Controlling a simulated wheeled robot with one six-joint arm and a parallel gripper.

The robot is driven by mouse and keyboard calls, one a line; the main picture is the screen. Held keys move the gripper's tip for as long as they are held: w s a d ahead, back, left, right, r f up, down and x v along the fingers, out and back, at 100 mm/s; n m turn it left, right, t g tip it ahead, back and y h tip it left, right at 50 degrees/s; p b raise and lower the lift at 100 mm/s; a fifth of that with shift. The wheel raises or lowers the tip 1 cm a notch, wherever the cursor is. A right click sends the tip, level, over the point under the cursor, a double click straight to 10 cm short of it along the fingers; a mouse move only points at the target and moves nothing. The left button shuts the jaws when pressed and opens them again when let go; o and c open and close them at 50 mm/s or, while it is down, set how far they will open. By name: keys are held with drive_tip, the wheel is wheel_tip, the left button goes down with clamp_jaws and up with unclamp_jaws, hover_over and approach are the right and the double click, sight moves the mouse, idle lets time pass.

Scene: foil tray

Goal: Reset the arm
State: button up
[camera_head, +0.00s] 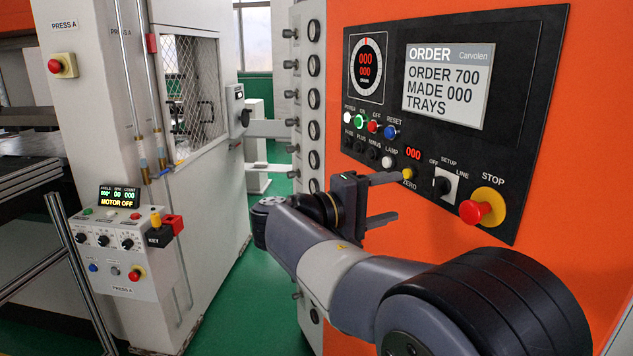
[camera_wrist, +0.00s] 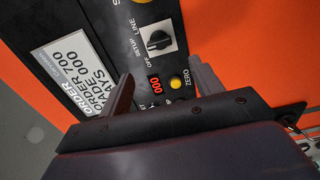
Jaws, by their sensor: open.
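My gripper (camera_head: 397,196) is open and empty in front of the orange machine's black control panel (camera_head: 540,60). Its two fingers point at the panel, one above the other, below the lamp row. In the wrist view my gripper (camera_wrist: 162,76) has its fingers spread, with the yellow ZERO button (camera_wrist: 175,82) and a small red 000 display between them. The yellow ZERO button also shows in the head view (camera_head: 408,172), just above the upper fingertip. I cannot tell whether a finger touches the panel. My arm reaches in from the lower right.
A red STOP button (camera_head: 474,211) and SETUP/LINE knob (camera_head: 442,186) sit right of my gripper. The order screen (camera_head: 446,84) reads ORDER 700, MADE 000 TRAYS. Press A's control box (camera_head: 117,240) stands left, its display reading MOTOR OFF. Green floor (camera_head: 225,300) lies open between the machines.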

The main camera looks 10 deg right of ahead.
sight(432, 188)
drive_tip(key=p+x, duration=0.2)
drive_tip(key=x, duration=0.7)
drive_tip(key=shift+w+d, duration=0.1)
drive_tip(key=shift+d, duration=0.25)
drive_tip(key=shift+a, duration=0.1)
